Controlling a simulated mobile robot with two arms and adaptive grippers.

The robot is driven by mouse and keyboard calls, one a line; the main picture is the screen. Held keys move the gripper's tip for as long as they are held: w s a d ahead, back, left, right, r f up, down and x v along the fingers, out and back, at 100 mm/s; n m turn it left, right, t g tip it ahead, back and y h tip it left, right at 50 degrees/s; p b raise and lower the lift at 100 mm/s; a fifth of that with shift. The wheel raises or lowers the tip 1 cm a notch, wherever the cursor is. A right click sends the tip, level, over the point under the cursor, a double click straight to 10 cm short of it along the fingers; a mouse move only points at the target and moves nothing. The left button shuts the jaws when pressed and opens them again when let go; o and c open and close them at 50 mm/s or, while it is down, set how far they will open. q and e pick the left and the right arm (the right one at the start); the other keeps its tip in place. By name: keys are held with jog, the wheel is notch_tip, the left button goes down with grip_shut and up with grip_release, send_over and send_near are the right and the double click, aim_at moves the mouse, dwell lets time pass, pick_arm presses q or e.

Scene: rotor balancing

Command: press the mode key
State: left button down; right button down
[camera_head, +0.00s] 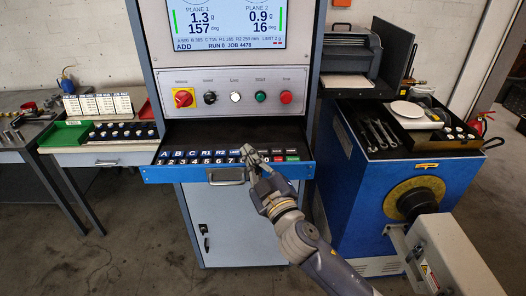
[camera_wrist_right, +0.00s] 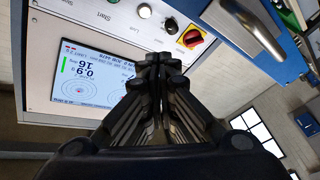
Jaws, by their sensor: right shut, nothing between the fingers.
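The key panel (camera_head: 283,137) lies in a pulled-out blue drawer below the screen. Its upper row has blue keys marked A, B, C, R1, R2 and one more blue key (camera_head: 235,152) with a label too small to read. Darker keys continue to the right. The lower row holds number keys, a green key and a red key. I cannot tell which key is the mode key. My right gripper (camera_head: 250,152) is shut and empty, over the panel right of the blue keys, hiding some keys. Contact cannot be judged. In the right wrist view its closed fingertips (camera_wrist_right: 162,62) show, without keys.
The screen (camera_head: 228,22) reads ADD, RUN 0, JOB 4478. Below it are a red-yellow switch (camera_head: 184,97) and several buttons. The drawer handle (camera_head: 226,176) sticks out in front. A blue machine (camera_head: 362,185) stands right, and a grey table (camera_head: 92,158) with trays stands left.

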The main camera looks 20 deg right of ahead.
jog(key=w+a+r+n+g+y, duration=0.1)
jog(key=a+r+n+y, duration=0.8)
jog(key=n+y, duration=0.15)
jog(key=n+g+h, duration=1)
jog(key=n, duration=0.2)
send_over(266, 150)
notch_tip(266, 150, down, 4)
jog(key=shift+r, duration=0.25)
jog(key=shift+s+f, duration=0.1)
notch_tip(266, 150, down, 8)
jog(key=b, duration=0.3)
jog(key=shift+b, duration=0.3)
jog(key=shift+a+f+b, duration=0.1)
jog(key=shift+f+b, duration=0.2)
jog(key=shift+b, duration=0.05)
